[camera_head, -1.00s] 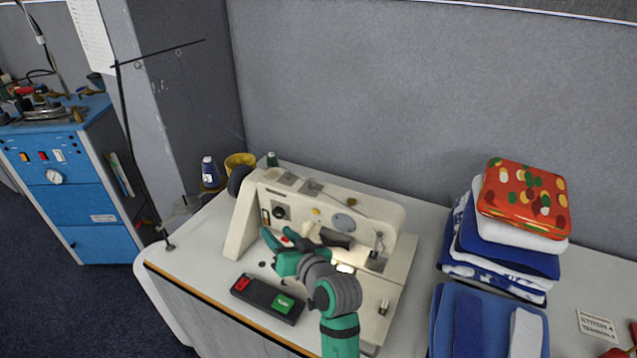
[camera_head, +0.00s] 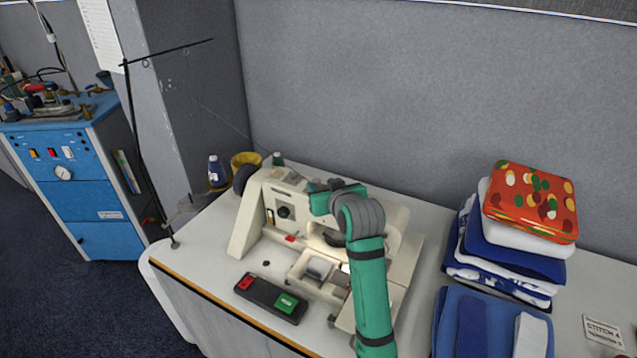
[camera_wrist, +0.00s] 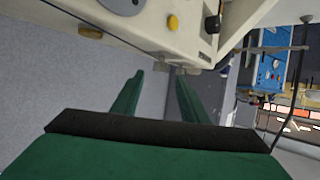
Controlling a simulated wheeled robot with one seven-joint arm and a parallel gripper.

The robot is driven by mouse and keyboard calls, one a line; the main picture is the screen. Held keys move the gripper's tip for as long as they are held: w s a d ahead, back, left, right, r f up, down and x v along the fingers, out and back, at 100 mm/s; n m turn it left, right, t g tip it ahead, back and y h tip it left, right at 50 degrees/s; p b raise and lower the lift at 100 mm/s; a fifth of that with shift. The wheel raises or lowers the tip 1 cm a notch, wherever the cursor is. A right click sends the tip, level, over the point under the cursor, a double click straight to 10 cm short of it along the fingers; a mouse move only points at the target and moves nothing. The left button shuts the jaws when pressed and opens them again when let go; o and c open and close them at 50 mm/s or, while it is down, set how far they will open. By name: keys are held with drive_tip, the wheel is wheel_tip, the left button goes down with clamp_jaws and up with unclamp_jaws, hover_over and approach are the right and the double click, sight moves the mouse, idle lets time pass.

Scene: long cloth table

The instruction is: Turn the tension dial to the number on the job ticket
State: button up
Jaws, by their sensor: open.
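A cream sewing machine (camera_head: 250,222) stands on the table. A dark round knob (camera_head: 284,212) is on its front, left of my gripper; I cannot tell for certain that it is the tension dial. The wrist view shows a black knob (camera_wrist: 213,24), a yellow knob (camera_wrist: 173,22) and part of a grey disc (camera_wrist: 122,4). My gripper (camera_head: 322,200) is at the machine's upper front, hiding part of it. Its fingers (camera_wrist: 158,88) are apart with nothing between them. The job ticket (camera_head: 602,332) lies at the far right; its tension number is too small to read.
A black switch box (camera_head: 271,298) with red and green buttons sits in front of the machine. Thread cones (camera_head: 214,170) and a thin stand (camera_head: 142,150) are at the left.

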sight(317, 181)
drive_tip(key=shift+x, duration=2.45)
clamp_jaws()
